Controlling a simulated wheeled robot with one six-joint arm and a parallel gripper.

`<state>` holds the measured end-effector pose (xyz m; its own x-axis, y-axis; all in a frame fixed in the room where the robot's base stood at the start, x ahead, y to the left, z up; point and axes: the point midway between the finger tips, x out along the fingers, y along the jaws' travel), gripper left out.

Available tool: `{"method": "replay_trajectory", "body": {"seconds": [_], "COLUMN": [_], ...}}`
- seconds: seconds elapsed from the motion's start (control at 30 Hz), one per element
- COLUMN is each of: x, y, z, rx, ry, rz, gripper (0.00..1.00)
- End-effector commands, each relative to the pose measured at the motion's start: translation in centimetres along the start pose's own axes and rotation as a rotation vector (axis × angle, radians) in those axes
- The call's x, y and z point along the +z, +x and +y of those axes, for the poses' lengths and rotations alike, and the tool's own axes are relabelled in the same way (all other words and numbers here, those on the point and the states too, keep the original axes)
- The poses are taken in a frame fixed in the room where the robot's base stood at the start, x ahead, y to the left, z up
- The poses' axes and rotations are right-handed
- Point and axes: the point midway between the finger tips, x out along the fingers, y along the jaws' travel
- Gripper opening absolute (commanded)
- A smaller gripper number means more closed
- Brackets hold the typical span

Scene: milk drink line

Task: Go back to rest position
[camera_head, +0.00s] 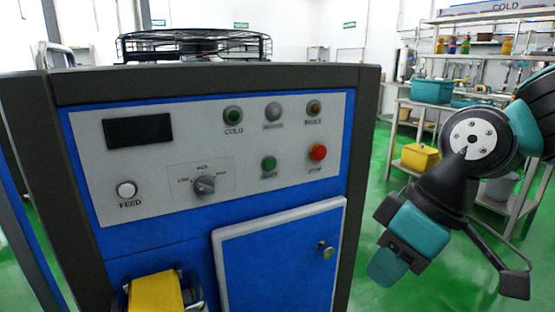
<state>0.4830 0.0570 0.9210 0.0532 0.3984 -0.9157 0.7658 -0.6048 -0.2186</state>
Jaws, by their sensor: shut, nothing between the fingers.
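My gripper (386,266) is at the right of the view, a black and teal end on my dark arm, tilted down and to the left. Its fingers are together and hold nothing. It hangs in the air to the right of the blue machine (160,254), apart from it. The machine's grey panel (150,185) faces me, with a dark display (138,131), a white FEED button (126,190), a grey selector knob (205,184), a red STOP button (318,152) and a green COLD button (233,115).
A yellow part (156,292) sticks out low on the machine's front, beside a blue door (275,265). A round black wire guard (196,46) sits on top. Shelves with a teal bin (432,91) and yellow bin (420,157) stand behind. Green floor (371,205) shows between.

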Motion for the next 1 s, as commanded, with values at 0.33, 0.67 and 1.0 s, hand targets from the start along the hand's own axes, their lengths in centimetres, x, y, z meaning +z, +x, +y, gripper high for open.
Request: {"method": "replay_trajectory", "body": {"seconds": [0.33,0.67,1.0], "x": [5.3,2.0,0.1], "y": [-3.5,-12.1,-17.2], "z": [-6.3,-8.3,-9.6], "rx": [-0.002,-0.002,-0.002], "ry": [0.258,0.256,0.255], "rz": [-0.073,-0.071,-0.071], "gripper": [0.00,0.00,0.00]}}
